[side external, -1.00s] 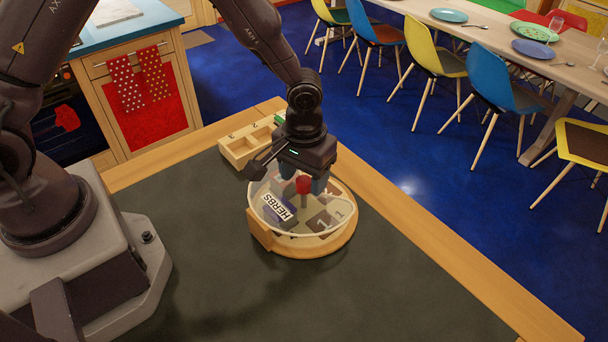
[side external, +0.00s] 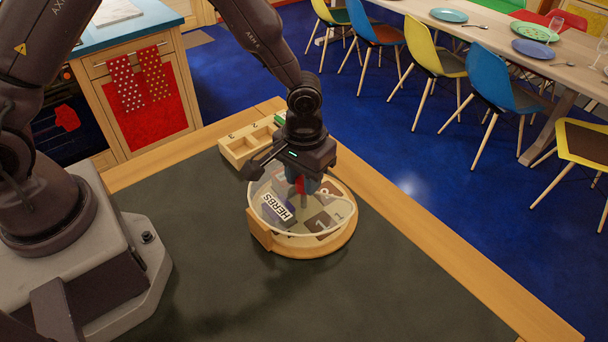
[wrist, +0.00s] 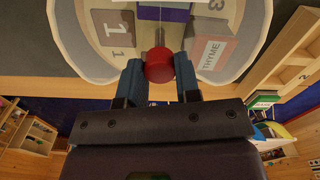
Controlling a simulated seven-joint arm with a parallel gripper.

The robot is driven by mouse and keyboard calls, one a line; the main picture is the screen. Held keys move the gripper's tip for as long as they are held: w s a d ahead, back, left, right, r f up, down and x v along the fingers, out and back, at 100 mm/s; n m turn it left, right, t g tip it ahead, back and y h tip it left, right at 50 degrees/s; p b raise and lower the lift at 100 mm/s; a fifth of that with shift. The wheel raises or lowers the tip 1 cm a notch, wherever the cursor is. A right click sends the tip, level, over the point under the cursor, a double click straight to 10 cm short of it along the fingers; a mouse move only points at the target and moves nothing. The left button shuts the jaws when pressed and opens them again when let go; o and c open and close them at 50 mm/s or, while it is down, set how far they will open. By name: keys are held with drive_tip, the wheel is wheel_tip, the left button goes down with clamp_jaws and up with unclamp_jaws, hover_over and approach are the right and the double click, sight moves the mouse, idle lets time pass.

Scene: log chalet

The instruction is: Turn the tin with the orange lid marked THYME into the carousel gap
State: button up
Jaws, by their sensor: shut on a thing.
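The carousel (side external: 331,245) is a round wooden base under a clear cover, with a red knob (wrist: 159,66) at its middle. My gripper (wrist: 160,82) points down and its two blue fingers are shut on the knob. The THYME tin (wrist: 225,48) stands under the cover, right of the knob in the wrist view; its white label reads THYME and a reddish part shows beside it. I cannot make out its lid clearly. A purple block with a HERBS label (side external: 278,209) is at the carousel's left side. The gap cannot be told clearly.
A wooden tray with numbered compartments (side external: 239,151) stands behind the carousel, near the table's back edge. It also shows at the right in the wrist view (wrist: 262,68). Tiles marked 1 (wrist: 119,33) lie in the carousel. The dark tabletop in front is clear.

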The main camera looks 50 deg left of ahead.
drive_tip(key=m, duration=0.8)
drive_tip(key=shift+m, duration=0.3)
drive_tip(key=m, duration=0.4)
drive_tip(key=shift+m, duration=2.2)
drive_tip(key=shift+d, duration=0.1)
drive_tip(key=o, duration=0.9)
wheel_tip(320, 180, up, 13)
